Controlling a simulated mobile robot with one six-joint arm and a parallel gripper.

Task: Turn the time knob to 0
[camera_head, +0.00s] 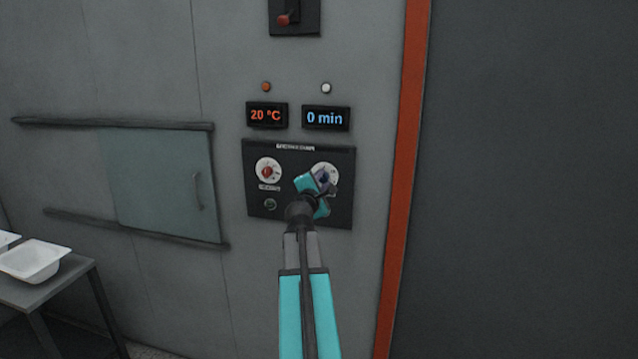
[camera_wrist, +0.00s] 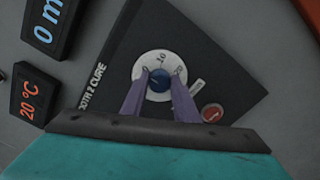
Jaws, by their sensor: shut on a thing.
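The time knob is a small blue knob (camera_wrist: 155,84) at the centre of a white round dial (camera_wrist: 152,58) on the dark control panel (camera_head: 258,208). My gripper (camera_wrist: 160,75) has its two purple fingers on either side of the knob, shut on it. In the head view, my gripper (camera_head: 322,179) covers most of the dial. The time display (camera_head: 325,118) above reads "0 min" in blue. Some of the dial's markings are hidden or too small to read.
A red temperature knob (camera_head: 267,172) sits left on the panel, under the "20 °C" display (camera_head: 266,115). A lever (camera_head: 289,18) is above. An orange post (camera_head: 402,150) stands right; white tubs (camera_head: 35,260) sit lower left.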

